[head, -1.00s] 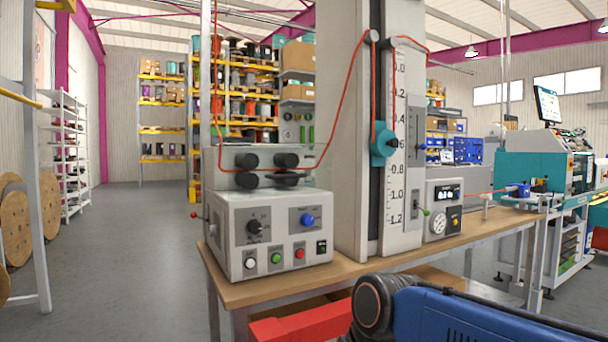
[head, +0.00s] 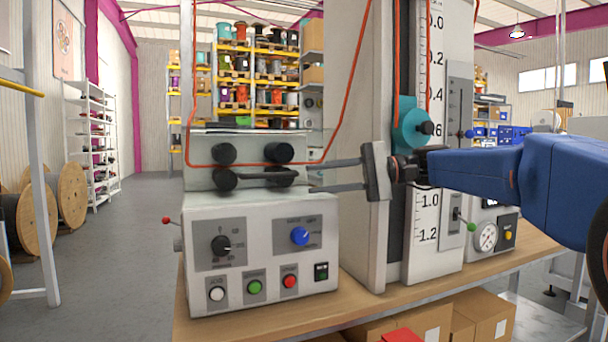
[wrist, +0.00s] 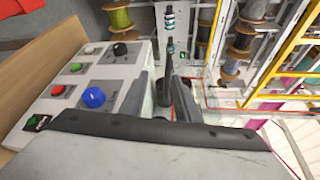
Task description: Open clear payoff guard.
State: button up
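The clear payoff guard is hard to make out. A dark horizontal bar (head: 262,177), which looks like its handle, runs across the front of the roller unit (head: 205,180) on the grey control box. My gripper (head: 312,178) comes in from the right at the bar's height. Its two fingers are apart, one above the other, with the tips close to the bar's right end. In the wrist view the bar (wrist: 168,80) shows between the spread fingers of my gripper (wrist: 162,85). I cannot tell whether either finger touches it.
The control box (head: 265,250) with knobs and buttons stands below the rollers on a wooden bench (head: 240,322). A red cable (head: 352,80) runs past the rollers. A tall scale column (head: 430,220) stands just behind my gripper. Cardboard boxes (head: 485,312) sit under the bench.

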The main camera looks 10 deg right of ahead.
aim_at(283, 175)
jog(key=shift+y, duration=0.3)
jog(key=w+a, duration=0.1)
jog(key=a, duration=0.6)
jog(key=w+a, duration=0.1)
jog(key=a, duration=0.2)
jog(key=shift+w+a+r, duration=0.2)
jog(key=shift+w+a, duration=0.1)
jog(key=shift+w, duration=0.05)
grip_shut()
